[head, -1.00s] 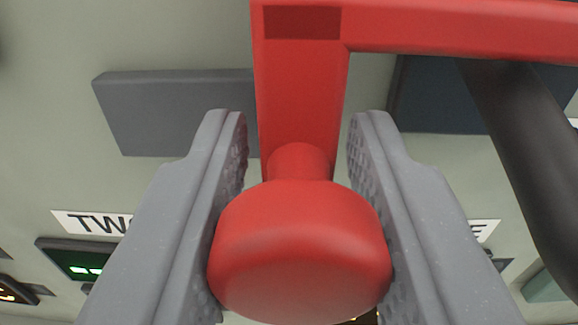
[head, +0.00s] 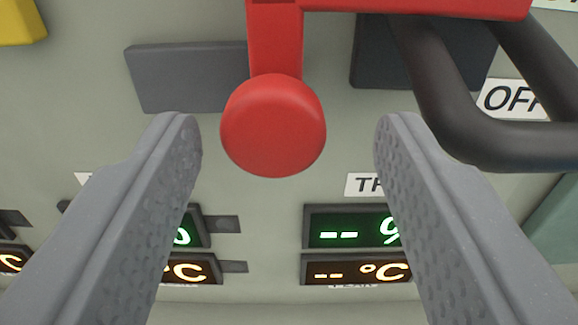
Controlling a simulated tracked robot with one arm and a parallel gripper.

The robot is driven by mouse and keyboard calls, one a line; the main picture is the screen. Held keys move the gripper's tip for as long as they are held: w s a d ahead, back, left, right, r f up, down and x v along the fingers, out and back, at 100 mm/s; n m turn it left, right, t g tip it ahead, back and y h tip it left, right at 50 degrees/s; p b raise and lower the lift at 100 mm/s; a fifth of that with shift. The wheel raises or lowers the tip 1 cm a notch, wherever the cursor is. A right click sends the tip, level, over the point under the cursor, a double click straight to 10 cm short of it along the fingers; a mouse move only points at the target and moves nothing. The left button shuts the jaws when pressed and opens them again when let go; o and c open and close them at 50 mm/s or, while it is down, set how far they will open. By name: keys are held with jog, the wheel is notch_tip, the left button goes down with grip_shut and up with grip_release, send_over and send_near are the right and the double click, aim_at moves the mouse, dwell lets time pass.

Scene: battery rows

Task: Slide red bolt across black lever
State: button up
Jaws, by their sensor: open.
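The red bolt is a bar (head: 420,6) along the top of the picture, with an arm down to a round red knob (head: 273,125). The bar runs right, over the upper part of the black lever (head: 450,95), a dark looped handle at the right. My gripper (head: 288,135) is open. Its two grey fingers stand to the left and right of the knob, with a clear gap on both sides, and do not touch it. The bolt's upper edge is cut off by the picture.
A grey block (head: 188,77) sits left of the bolt and a dark block (head: 385,60) behind the lever. An "OFF" label (head: 510,98) is at the right. Lit displays (head: 355,228) are below. A yellow piece (head: 18,22) is at top left.

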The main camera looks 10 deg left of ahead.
jog(key=v, duration=0.9)
jog(key=shift+s, duration=0.1)
jog(key=w+d+r+y, duration=0.1)
jog(key=w+d+r, duration=0.1)
jog(key=d+r, duration=0.35)
jog(key=w+d+r, duration=0.2)
jog(key=r, duration=0.6)
jog(key=w+d+r+y, duration=0.1)
jog(key=w+d+r, duration=0.15)
jog(key=r, duration=0.35)
jog(key=s+d+r+m+h, duration=0.1)
jog(key=s+d+r+h, duration=0.1)
jog(key=d, duration=0.4)
jog(key=s+d+r+m+g+h, duration=0.1)
jog(key=s+d+r+h, duration=0.1)
jog(key=s+d+r, duration=0.3)
jog(key=s+d+r+g+h, duration=0.1)
jog(key=s+d+r+h, duration=0.1)
jog(key=d+r, duration=0.4)
jog(key=shift+s+d+m, duration=0.4)
jog(key=shift+s+d, duration=0.4)
jog(key=shift+d, duration=0.4)
